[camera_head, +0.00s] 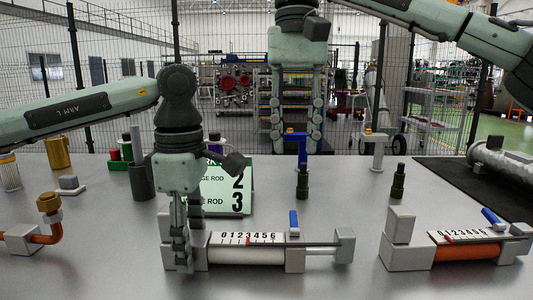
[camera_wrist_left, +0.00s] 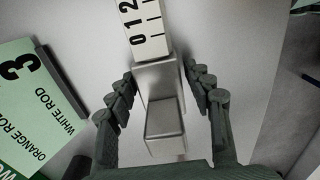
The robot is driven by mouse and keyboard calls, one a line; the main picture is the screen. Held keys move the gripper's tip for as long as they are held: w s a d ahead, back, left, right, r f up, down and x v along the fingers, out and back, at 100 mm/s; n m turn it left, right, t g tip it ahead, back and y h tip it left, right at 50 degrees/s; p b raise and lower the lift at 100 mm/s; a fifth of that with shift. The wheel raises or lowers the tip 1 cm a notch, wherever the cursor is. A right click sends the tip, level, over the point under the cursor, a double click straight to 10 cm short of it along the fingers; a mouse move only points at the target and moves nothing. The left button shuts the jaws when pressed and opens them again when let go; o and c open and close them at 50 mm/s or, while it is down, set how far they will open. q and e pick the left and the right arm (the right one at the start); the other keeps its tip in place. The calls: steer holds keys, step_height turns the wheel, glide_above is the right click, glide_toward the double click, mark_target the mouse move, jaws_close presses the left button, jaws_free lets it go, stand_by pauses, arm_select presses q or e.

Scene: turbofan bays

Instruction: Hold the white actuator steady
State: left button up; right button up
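The white actuator (camera_head: 250,256) lies on the table, a white cylinder between grey blocks, with a 0–6 scale, red pointer and blue lever (camera_head: 294,222). Its scale plate also shows in the left wrist view (camera_wrist_left: 145,28). My left gripper (camera_head: 183,262) points down at its left end. In the left wrist view the fingers (camera_wrist_left: 160,72) straddle the grey end block (camera_wrist_left: 165,125), with thin gaps visible; contact is hard to judge. The head view hides part of this block behind the fingers. My right gripper (camera_head: 296,140) is open and empty, raised behind the table's middle.
An orange actuator (camera_head: 465,251) lies at right. A green sign (camera_head: 233,190) stands close behind my left gripper. An orange bent pipe (camera_head: 45,236) is at left. Dark green cylinders (camera_head: 303,182) and a blue-topped fixture (camera_head: 297,140) stand farther back.

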arm_select(q)
steer(key=shift+o, duration=0.7)
